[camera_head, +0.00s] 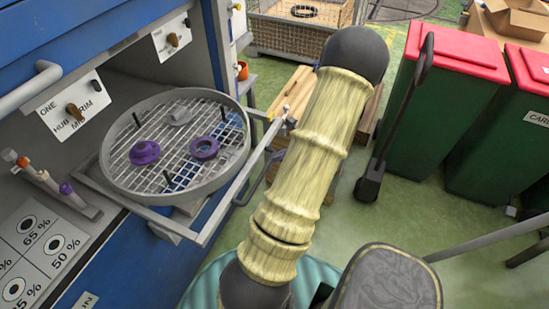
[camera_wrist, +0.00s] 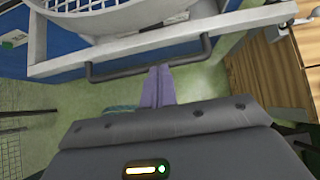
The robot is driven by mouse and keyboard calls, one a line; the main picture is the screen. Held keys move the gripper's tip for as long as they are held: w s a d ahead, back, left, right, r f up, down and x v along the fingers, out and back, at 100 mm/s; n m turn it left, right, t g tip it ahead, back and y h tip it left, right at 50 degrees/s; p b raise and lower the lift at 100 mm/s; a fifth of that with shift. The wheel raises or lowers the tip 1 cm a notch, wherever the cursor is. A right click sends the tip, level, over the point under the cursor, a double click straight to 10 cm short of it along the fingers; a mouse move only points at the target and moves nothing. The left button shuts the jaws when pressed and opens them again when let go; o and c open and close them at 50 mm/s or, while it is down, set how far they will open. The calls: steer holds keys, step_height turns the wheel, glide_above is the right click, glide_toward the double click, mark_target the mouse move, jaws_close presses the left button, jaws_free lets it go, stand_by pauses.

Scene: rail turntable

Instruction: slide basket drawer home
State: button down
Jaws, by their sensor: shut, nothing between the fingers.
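The basket drawer, a round grey-rimmed mesh basket (camera_head: 107,160) on a grey sliding frame (camera_head: 238,195), sticks out of the blue cabinet. Purple parts (camera_head: 145,152), a grey part (camera_head: 179,116) and dark pegs stand in it. In the wrist view the frame's front rail (camera_wrist: 165,40) crosses the top, with a dark bar handle (camera_wrist: 120,72) along it. My gripper (camera_wrist: 160,70) is shut and empty, its purple fingers pointing at the middle of the handle. The fingertips meet the handle in the picture; I cannot tell whether they touch. In the head view my sleeved arm hides the gripper.
Wooden boards (camera_head: 297,92) lie right of the drawer's front corner. Green bins with red lids (camera_head: 460,45) stand further right, and a wire-sided crate (camera_head: 290,35) stands behind. A rack with small handles (camera_head: 45,180) is at left. Green floor is open before the drawer.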

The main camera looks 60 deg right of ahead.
mark_target(255, 165)
steer(key=x, duration=0.8)
steer(key=shift+w+f, duration=0.2)
steer(key=shift+f, duration=0.1)
